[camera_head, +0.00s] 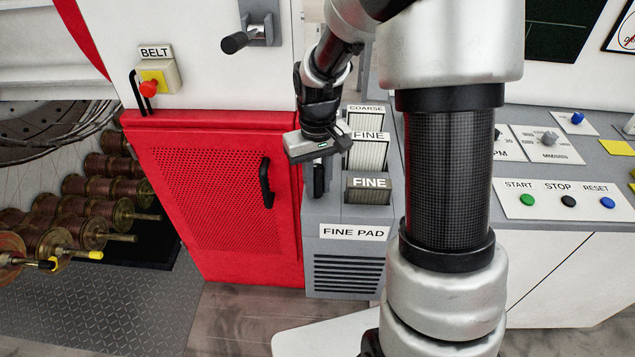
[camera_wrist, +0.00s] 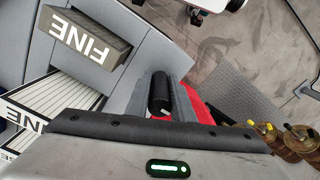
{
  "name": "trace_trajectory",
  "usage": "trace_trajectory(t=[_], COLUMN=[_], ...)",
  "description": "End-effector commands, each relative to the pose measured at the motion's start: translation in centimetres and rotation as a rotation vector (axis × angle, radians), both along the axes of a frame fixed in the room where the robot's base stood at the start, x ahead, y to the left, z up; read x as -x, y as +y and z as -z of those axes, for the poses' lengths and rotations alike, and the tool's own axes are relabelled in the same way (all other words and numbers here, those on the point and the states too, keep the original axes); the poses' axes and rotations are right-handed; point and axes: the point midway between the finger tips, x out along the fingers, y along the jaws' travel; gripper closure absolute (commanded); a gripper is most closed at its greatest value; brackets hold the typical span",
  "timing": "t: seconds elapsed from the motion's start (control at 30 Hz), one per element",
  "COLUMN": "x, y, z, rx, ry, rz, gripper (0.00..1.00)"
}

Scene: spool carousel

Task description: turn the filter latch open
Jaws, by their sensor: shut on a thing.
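My gripper (camera_head: 318,178) reaches down at the left side of the grey filter housing (camera_head: 312,245), left of its FINE filter slots. In the wrist view, my gripper (camera_wrist: 160,98) has its two grey fingers closed on a black rounded handle, the filter latch (camera_wrist: 160,92). The handle lies between the fingers, and its lower end is hidden by the gripper body. How far the latch is turned cannot be told. A FINE filter pad (camera_head: 368,190) sticks out of the housing at the front, and also shows in the wrist view (camera_wrist: 87,38).
A red mesh door (camera_head: 215,190) with a black handle stands close on the left. A BELT switch box (camera_head: 158,78) and a lever (camera_head: 238,42) are above it. Copper spools (camera_head: 110,190) are at far left. A button panel (camera_head: 565,200) is at right.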

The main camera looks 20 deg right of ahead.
Motion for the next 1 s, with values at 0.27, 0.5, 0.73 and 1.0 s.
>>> trace_trajectory(t=[0.27,0.5,0.73,1.0], x=[-0.1,-0.1,-0.2,-0.2], y=[0.0,0.0,0.0,0.0], z=[-0.1,-0.3,-3.6,-10.3], rx=[0.001,0.001,0.0,0.001], ry=[-0.003,-0.002,-0.007,-0.008], rz=[-0.002,0.0,0.0,0.0], gripper=[0.6,0.6,0.6,0.6])
